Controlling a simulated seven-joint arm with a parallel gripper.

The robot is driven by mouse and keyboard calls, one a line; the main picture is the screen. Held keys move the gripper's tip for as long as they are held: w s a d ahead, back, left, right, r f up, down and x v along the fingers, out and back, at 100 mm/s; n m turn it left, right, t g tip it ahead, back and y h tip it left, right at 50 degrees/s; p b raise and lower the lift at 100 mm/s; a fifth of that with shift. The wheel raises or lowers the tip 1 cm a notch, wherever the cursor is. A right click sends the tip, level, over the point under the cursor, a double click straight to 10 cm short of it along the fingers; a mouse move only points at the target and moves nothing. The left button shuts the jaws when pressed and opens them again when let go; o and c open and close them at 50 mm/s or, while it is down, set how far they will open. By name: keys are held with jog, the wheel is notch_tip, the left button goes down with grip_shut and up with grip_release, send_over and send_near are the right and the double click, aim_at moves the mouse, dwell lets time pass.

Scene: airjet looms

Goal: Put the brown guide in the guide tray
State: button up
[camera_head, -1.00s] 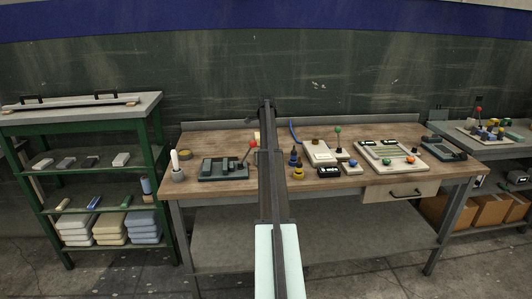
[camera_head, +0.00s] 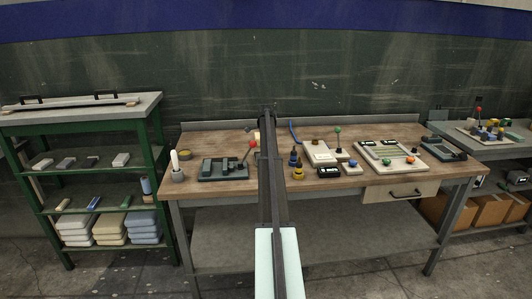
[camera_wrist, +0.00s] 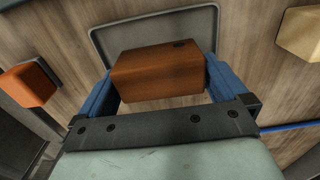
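The brown guide (camera_wrist: 155,78) is a brown block with a small dark mark on top. In the wrist view it sits between the two blue fingers of my gripper (camera_wrist: 161,76), which close against its two sides. The guide tray (camera_wrist: 124,33) looks like the shallow grey tray with rounded corners just beyond and beneath the guide. The guide covers part of it, and I cannot tell whether the guide touches the tray floor. In the head view my own arm hides the gripper, guide and tray.
An orange-red piece (camera_wrist: 29,84) stands left in the wrist view, and a tan block (camera_wrist: 304,33) lies at right. The wooden bench (camera_head: 222,183) holds a dark green lever fixture (camera_head: 223,168) left of my arm, and bottles and panels to its right.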

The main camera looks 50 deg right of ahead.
jog(key=shift+r, duration=0.1)
notch_tip(320, 180, up, 12)
dwell(0.6)
dwell(0.4)
